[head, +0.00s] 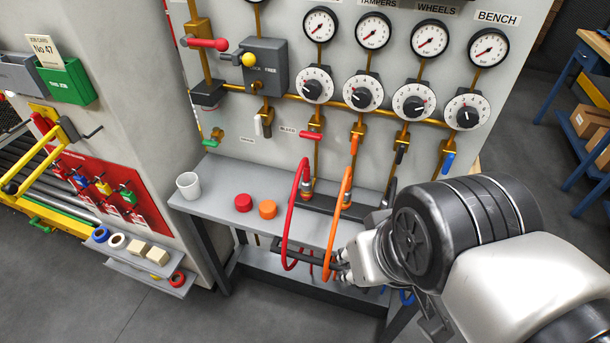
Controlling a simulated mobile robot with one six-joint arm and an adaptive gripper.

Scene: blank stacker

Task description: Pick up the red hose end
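A red hose (293,211) arches up beside the front of the shelf and hangs down below its edge. Its upper end meets a metal fitting near the panel. Its lower part curls near my gripper (295,254), and I cannot make out a free end there. My gripper reaches in from the right, below the shelf edge, its dark fingers pointing left near the red hose. Whether they touch it is unclear. An orange hose (338,222) hangs just to the right and crosses in front of the fingers. The hoses and the small size hide the finger gap.
The grey shelf (222,196) holds a white cup (188,185), a red cap (243,202) and an orange cap (268,209). Gauges, dials and brass valves cover the panel above. A lower shelf lies beneath. Floor is clear at front left.

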